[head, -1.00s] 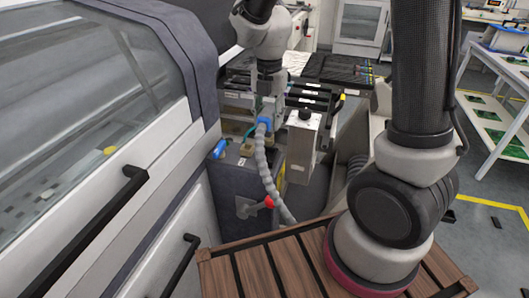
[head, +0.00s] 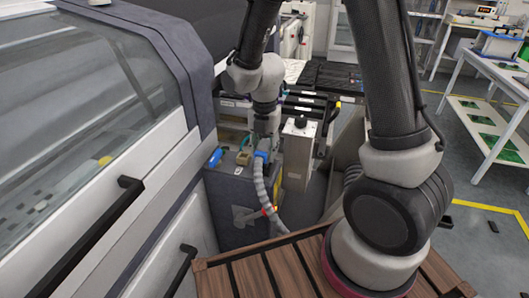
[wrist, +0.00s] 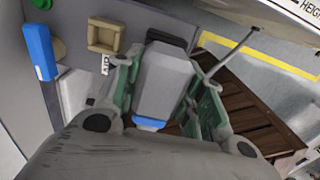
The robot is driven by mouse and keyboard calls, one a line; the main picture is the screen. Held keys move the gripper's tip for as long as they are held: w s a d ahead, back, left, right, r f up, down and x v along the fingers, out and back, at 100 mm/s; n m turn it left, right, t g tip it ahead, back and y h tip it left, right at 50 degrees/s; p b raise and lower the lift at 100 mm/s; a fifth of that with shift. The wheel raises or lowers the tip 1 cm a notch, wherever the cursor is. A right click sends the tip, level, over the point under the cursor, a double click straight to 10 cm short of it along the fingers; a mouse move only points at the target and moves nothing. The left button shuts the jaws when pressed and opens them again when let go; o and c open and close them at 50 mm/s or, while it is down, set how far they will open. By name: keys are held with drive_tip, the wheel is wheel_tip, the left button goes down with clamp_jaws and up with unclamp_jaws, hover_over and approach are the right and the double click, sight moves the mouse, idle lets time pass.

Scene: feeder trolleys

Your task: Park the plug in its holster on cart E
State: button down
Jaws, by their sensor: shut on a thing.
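My gripper (wrist: 165,75) is shut on the plug (wrist: 161,85), a grey block with a dark end and a blue band, between its two green-lined fingers. In the head view the plug's blue part (head: 261,156) shows under my gripper (head: 264,142), with a grey ribbed hose (head: 260,185) hanging from it. A beige, square, open-topped holder (head: 243,158) is on the dark box's top, just left of the plug; it also shows in the wrist view (wrist: 105,35), apart from the plug. It looks empty. I cannot read any cart letter.
A blue part (head: 215,157) sits left of the holder on the dark box (head: 226,205). A metal post with a black knob (head: 299,140) stands close right of the plug. A large machine (head: 130,110) flanks the left. A slatted wooden top (head: 245,275) lies in front.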

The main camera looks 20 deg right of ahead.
drive_tip(key=shift+f, duration=0.5)
drive_tip(key=c, duration=0.9)
unclamp_jaws()
drive_tip(key=shift+f, duration=0.15)
